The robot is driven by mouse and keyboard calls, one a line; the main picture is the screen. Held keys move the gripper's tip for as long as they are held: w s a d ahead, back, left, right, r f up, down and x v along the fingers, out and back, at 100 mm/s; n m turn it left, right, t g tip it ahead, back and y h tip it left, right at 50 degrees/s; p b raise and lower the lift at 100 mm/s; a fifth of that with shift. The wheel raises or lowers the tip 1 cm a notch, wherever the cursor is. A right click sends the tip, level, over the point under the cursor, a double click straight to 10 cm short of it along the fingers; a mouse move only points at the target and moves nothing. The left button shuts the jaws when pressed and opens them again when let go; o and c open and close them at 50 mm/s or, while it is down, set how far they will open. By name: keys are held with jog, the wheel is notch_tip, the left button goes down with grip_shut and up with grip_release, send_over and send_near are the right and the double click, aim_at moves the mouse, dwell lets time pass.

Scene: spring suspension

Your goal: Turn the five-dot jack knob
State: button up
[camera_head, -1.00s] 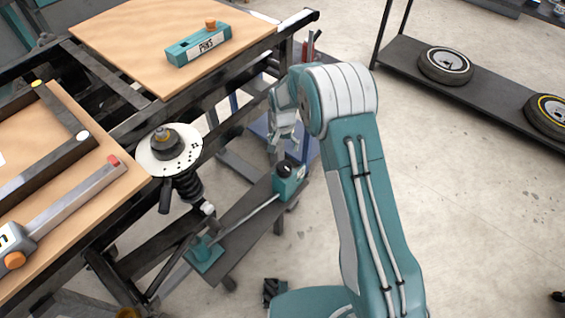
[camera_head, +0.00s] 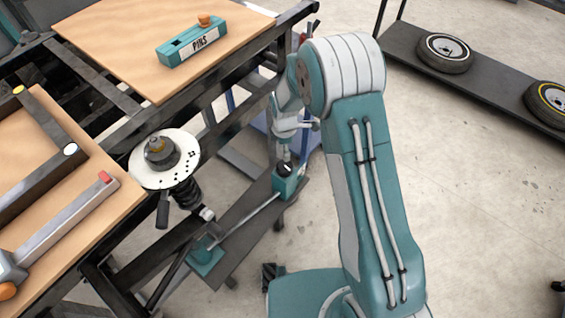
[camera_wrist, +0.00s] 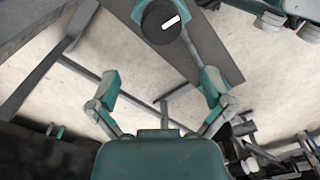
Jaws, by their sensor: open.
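The jack knob (camera_head: 285,168) is a round black knob with a white mark, on top of a small teal block (camera_head: 287,185) on the low dark plate. In the wrist view the knob (camera_wrist: 161,21) shows large at the top centre, its white bar slanted. My gripper (camera_wrist: 161,76) is open and empty there, one finger on each side, with the knob ahead of the fingertips and not between them. In the head view my gripper (camera_head: 284,148) hangs just above the knob; contact cannot be told. A white disc (camera_head: 146,174) with groups of dark dots sits on the spring strut.
A rod (camera_head: 245,220) runs from the teal block to another teal bracket (camera_head: 207,257). Wooden bench tops stand at the left, with a teal PINS box (camera_head: 191,45). A rack with wheels (camera_head: 446,53) stands at the far right. Open floor lies right of my arm.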

aim_at(284, 165)
jog(key=n, duration=0.3)
jog(key=shift+n, duration=0.3)
jog(key=shift+f, duration=0.2)
notch_tip(284, 165, down, 11)
jog(key=shift+r, duration=0.2)
jog(key=c, duration=1)
